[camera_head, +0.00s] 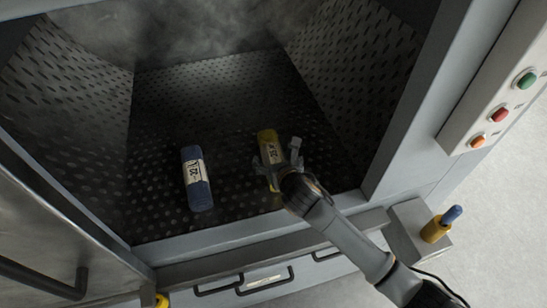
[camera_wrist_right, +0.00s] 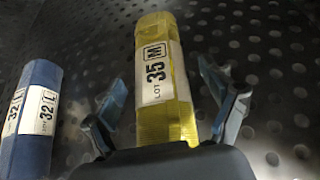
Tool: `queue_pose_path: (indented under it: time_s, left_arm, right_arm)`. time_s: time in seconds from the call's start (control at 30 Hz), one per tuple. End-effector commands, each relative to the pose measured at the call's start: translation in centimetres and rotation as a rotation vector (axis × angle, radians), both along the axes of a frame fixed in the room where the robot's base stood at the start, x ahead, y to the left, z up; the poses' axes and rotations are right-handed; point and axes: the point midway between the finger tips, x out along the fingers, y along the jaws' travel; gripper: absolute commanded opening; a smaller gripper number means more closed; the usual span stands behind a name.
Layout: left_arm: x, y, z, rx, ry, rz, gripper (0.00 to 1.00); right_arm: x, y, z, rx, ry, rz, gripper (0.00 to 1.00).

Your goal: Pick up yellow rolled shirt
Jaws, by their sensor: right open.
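The yellow rolled shirt (camera_head: 266,139) lies on the dark perforated floor of the washer chamber, with a white label around it. In the right wrist view the yellow rolled shirt (camera_wrist_right: 150,35) has a label reading "LOT 35 M". My right gripper (camera_head: 282,156) is at the shirt's near part. In the right wrist view my right gripper (camera_wrist_right: 165,88) is open, with one finger on each side of the roll and gaps visible between. My left gripper is not in view.
A blue rolled shirt (camera_head: 197,181) labelled 32 L lies to the left of the yellow one. Sloped perforated walls (camera_head: 350,60) and the front sill (camera_head: 240,240) bound the chamber. A button panel (camera_head: 500,100) is on the right; an open door (camera_head: 60,240) is lower left.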

Motion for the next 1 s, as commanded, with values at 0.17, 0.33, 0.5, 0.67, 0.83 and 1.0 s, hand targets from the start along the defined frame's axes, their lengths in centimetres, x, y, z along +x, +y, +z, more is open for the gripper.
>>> queue_pose_path:
  time_s: [0.17,0.33,0.5,0.67,0.83,1.0]
  left_arm:
    - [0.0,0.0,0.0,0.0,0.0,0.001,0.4]
    - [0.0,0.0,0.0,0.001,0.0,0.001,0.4]
    - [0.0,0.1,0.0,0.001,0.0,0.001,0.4]
    - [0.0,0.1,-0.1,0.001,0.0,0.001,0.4]
    - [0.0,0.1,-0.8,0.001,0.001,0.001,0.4]
    - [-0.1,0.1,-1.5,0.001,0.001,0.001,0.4]
  right_arm:
    - [0.0,0.0,0.0,0.0,0.0,0.0,0.6]
    - [0.0,0.0,0.0,0.0,0.0,0.0,0.25]
    - [0.0,0.0,0.1,0.001,-0.002,0.001,0.18]
    - [0.0,0.0,0.3,0.001,-0.004,0.001,0.18]
    - [0.1,0.1,1.6,0.001,-0.007,0.003,0.18]
    - [-0.6,-1.2,4.8,-0.001,-0.01,0.001,0.18]
